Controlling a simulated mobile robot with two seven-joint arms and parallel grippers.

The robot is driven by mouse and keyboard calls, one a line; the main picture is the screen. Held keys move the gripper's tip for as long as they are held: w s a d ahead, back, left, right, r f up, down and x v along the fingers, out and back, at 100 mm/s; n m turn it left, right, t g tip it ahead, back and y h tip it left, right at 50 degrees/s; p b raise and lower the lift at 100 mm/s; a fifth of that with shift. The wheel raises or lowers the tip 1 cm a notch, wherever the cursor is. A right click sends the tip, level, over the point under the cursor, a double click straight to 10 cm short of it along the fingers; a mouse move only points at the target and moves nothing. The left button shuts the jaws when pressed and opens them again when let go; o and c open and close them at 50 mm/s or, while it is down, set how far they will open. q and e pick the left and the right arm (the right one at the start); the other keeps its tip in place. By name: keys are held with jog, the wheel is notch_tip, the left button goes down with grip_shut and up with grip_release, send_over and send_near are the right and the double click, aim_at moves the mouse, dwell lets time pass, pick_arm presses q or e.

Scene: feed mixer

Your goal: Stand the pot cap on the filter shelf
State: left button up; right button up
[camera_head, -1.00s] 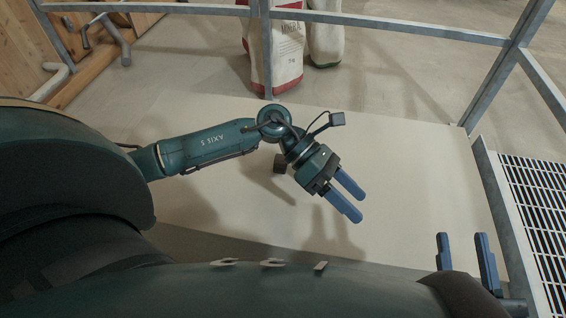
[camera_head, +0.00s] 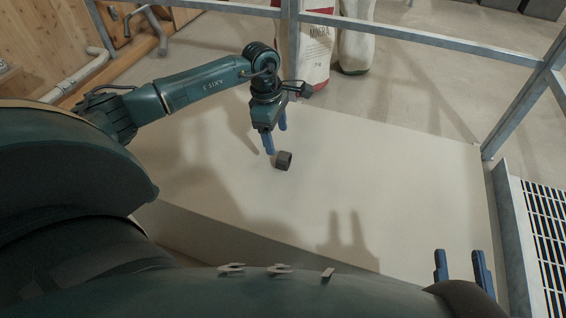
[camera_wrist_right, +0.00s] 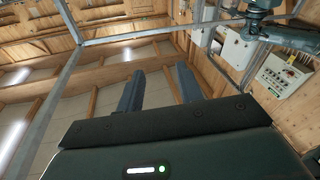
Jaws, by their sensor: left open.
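A small dark cap (camera_head: 283,160), which looks like the pot cap, lies on the pale platform (camera_head: 400,190). My left gripper (camera_head: 277,140) is open and points down just behind and above the cap, with its blue fingertips close to it. I cannot tell whether they touch it. My right gripper (camera_head: 463,268) is at the lower right with its two blue fingers apart and nothing between them. Its fingers also show in the right wrist view (camera_wrist_right: 160,88), pointing up towards the roof. I cannot make out a filter shelf in these frames.
A metal rail (camera_head: 400,32) runs behind the platform, with a post (camera_head: 525,105) at the right. White sacks (camera_head: 318,45) stand beyond the rail. A metal grating (camera_head: 548,225) lies at the right. The platform around the cap is clear.

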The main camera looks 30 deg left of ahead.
aim_at(283, 154)
pick_arm(q)
jog(key=f+b, duration=0.1)
jog(key=f, duration=0.1)
jog(key=d+f, duration=0.1)
jog(key=f, duration=0.2)
jog(key=d+f+b, duration=0.1)
jog(key=f, duration=0.1)
jog(key=shift+w+f+b, duration=0.2)
jog(key=shift+f+b, duration=0.15)
jog(key=shift+f, duration=0.05)
jog(key=shift+a+r, duration=0.1)
jog(key=shift+r, duration=0.05)
jog(key=c, duration=1.1)
